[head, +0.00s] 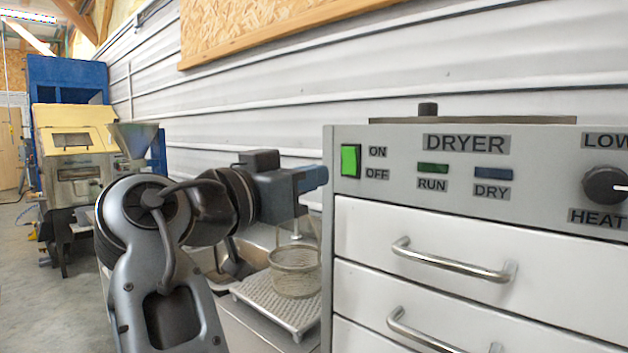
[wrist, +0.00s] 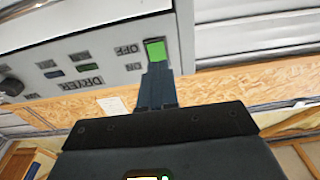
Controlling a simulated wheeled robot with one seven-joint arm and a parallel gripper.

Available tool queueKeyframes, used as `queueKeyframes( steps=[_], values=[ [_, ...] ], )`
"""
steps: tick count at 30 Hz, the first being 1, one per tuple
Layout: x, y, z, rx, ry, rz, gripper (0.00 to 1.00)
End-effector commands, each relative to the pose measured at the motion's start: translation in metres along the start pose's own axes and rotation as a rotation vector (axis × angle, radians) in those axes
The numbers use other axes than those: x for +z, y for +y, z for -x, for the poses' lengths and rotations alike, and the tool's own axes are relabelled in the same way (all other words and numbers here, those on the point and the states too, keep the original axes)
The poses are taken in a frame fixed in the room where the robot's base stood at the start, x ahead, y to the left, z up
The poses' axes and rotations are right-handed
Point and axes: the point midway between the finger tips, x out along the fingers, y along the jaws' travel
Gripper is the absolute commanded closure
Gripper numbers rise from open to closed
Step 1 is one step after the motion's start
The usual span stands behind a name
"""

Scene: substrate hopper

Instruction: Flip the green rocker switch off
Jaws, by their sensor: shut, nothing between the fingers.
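The green rocker switch (head: 349,160) sits at the left end of the dryer's grey front panel, beside the labels ON (upper) and OFF (lower). Its face is bright green in a dark frame; I cannot tell which end is pressed in. My gripper (head: 324,177) is shut and empty, its tip just left of and slightly below the switch in the head view. In the wrist view, which is upside down, the switch (wrist: 156,50) shows just beyond the shut fingers (wrist: 155,68), which overlap its ON end. I cannot tell whether they touch it.
The panel also carries a green RUN light (head: 433,168), a blue DRY light (head: 493,173) and a black heat knob (head: 605,185). Drawers with metal handles (head: 452,262) stick out below. A wire basket (head: 295,270) stands on a perforated tray left of the dryer.

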Motion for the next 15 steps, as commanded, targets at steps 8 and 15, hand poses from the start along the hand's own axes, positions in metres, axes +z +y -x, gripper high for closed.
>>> queueKeyframes(
  steps=[8,15],
  values=[
    [0.002,0.000,0.036,0.000,0.000,0.000,1.00],
    [0.002,-0.001,0.073,0.000,0.000,0.000,1.00]
  ],
)
